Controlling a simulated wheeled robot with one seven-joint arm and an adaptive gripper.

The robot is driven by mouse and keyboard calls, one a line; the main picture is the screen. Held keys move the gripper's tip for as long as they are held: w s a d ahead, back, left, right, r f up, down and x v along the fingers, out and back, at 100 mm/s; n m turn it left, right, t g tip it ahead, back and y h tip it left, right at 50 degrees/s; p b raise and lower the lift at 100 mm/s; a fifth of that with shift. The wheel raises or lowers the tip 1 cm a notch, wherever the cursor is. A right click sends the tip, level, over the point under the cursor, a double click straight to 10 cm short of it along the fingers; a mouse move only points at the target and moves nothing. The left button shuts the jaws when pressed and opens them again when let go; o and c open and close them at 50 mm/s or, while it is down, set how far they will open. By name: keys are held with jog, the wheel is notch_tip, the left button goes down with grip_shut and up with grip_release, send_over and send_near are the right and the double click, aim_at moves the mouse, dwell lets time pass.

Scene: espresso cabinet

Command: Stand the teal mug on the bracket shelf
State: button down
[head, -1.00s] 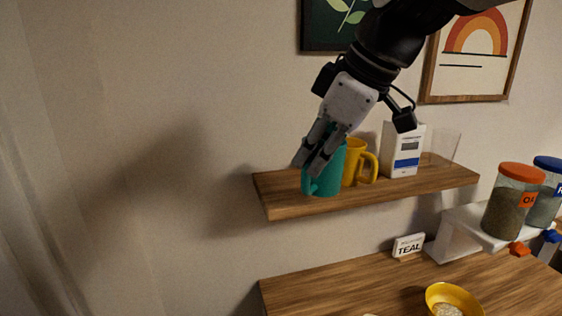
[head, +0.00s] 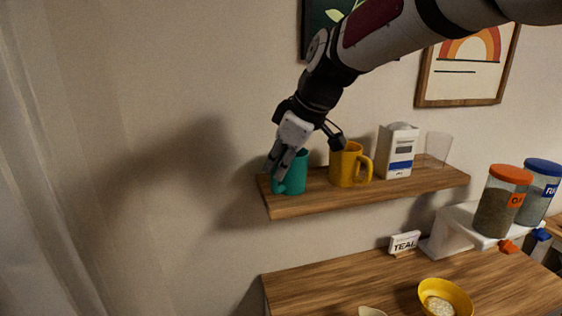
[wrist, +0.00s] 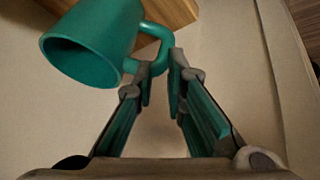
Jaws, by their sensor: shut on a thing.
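The teal mug (head: 296,174) is upright at the left end of the wooden bracket shelf (head: 330,202). Its base is at the board's surface; I cannot tell whether it bears on it or hovers just above. My gripper (head: 277,168) reaches down from above on the mug's left side. In the wrist view the teal mug (wrist: 95,42) shows its open rim, and my gripper (wrist: 162,68) is shut on its handle. The fingertips hide part of the handle.
On the shelf, a yellow mug (head: 346,166) stands right of the teal mug with a gap between. A white carton (head: 397,152) and a clear glass (head: 438,148) stand further right. Below are a counter (head: 340,286), a TEAL sign (head: 404,242), a yellow bowl (head: 432,300) and jars (head: 497,203).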

jog(key=c, duration=1.6)
grip_release()
jog(key=shift+c, duration=0.2)
jog(key=b+v, duration=0.2)
jog(key=v, duration=0.9)
jog(key=s+d+f+m+h, duration=0.2)
jog(key=s+d+f+m, duration=0.5)
jog(key=s, duration=0.3)
jog(key=s+d+f+m+t+h, duration=0.1)
jog(key=s+d+f+m+h, duration=0.1)
jog(key=s+d+f+m, duration=0.4)
jog(key=s+d+f, duration=0.2)
jog(key=s+d, duration=0.1)
jog(key=s, duration=0.2)
jog(key=shift+m, duration=0.4)
jog(key=shift+d+r, duration=0.1)
jog(key=shift+d, duration=0.05)
